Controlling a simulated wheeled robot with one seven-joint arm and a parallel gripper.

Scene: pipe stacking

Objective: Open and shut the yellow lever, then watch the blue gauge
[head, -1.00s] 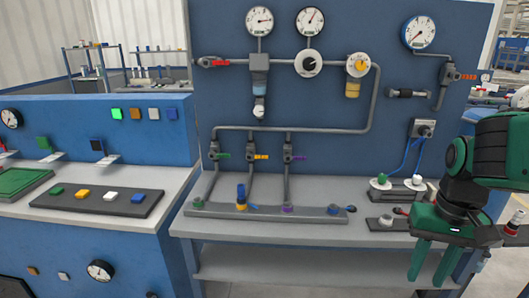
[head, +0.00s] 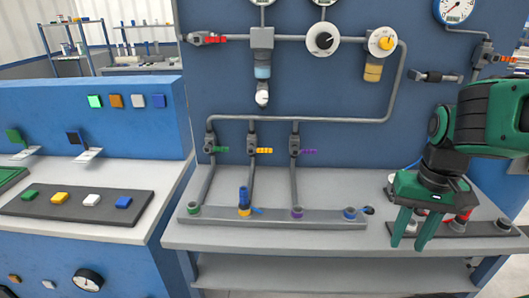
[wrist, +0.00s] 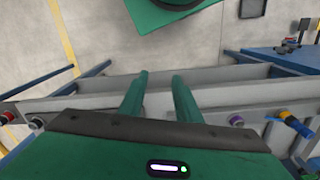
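The yellow lever (head: 264,151) is on the middle of three upright pipes on the blue panel, to the left of my gripper. It points sideways to the right. A blue-rimmed gauge (head: 454,10) is at the top right of the panel, its upper part cut off by the picture's edge. My gripper (head: 410,243) hangs fingers down over the right part of the bench, well apart from the lever. In the wrist view its two green fingers (wrist: 160,82) are apart with nothing between them.
A green lever (head: 220,149) and a purple lever (head: 309,152) flank the yellow one. Below, a grey rail (head: 330,224) on the bench carries coloured fittings and a blue upright piece (head: 243,196). A red lever (head: 215,40) is at upper left. The bench front (head: 300,244) is clear.

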